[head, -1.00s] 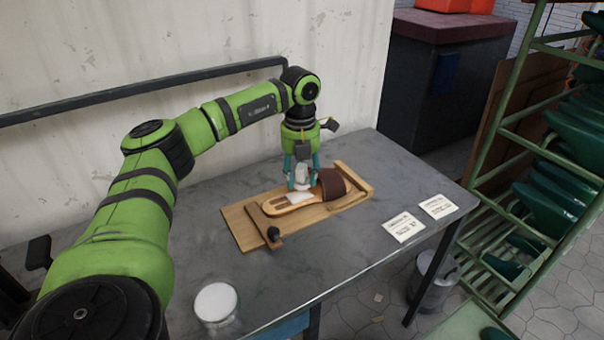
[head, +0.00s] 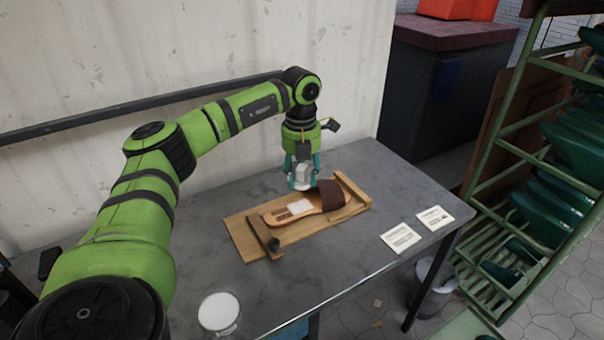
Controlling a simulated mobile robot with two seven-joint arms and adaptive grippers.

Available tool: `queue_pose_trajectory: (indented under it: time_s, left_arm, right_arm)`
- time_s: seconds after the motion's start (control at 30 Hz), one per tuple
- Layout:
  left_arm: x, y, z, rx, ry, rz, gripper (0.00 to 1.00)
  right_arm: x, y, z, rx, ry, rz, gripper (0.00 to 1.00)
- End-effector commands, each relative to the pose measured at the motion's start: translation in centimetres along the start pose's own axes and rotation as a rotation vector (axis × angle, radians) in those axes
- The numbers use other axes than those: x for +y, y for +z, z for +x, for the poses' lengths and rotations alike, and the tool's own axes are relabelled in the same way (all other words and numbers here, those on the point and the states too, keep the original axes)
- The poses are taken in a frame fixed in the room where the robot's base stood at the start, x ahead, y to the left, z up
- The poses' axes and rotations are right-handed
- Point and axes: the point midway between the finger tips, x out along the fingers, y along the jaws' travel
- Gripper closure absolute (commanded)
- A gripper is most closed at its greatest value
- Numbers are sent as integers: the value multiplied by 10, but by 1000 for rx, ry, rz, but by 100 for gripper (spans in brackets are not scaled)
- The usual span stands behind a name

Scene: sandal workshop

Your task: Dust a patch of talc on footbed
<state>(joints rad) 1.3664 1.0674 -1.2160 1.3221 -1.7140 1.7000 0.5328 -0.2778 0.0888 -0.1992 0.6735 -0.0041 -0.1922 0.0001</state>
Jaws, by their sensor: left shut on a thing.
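A sandal with a tan footbed (head: 279,215) and a dark brown strap (head: 331,194) lies on a wooden board (head: 243,233) on the grey table. A white patch (head: 299,206) shows on the middle of the footbed. My left gripper (head: 301,183) is shut on a whitish thing (head: 302,179), perhaps a pad or puff, just behind and above the sandal. Its fingers partly hide it. A round tub with white contents (head: 219,312) stands at the table's front left. My right gripper is not in view.
Two white printed cards (head: 400,238) and (head: 435,217) lie at the table's right. A green rack (head: 511,159) with dark green shoe forms stands beyond that edge. A bin (head: 434,277) is on the floor. The wall is close behind the table.

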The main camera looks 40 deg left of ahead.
Motion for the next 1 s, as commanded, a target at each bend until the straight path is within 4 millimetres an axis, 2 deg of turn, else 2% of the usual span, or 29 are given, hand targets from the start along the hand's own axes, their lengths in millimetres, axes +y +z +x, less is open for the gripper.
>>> queue_pose_trajectory:
  time_s: [0.2,0.43,0.83,1.0]
  left_arm:
    - [1,0,-8,0,0,0,80]
    - [1,0,-8,0,0,0,80]
    - [0,0,-8,0,-1,6,80]
    - [-15,-4,-11,2,-8,146,80]
  right_arm:
    - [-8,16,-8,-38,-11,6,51]
    - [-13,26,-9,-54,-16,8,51]
    - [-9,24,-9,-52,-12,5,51]
    - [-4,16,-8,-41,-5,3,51]
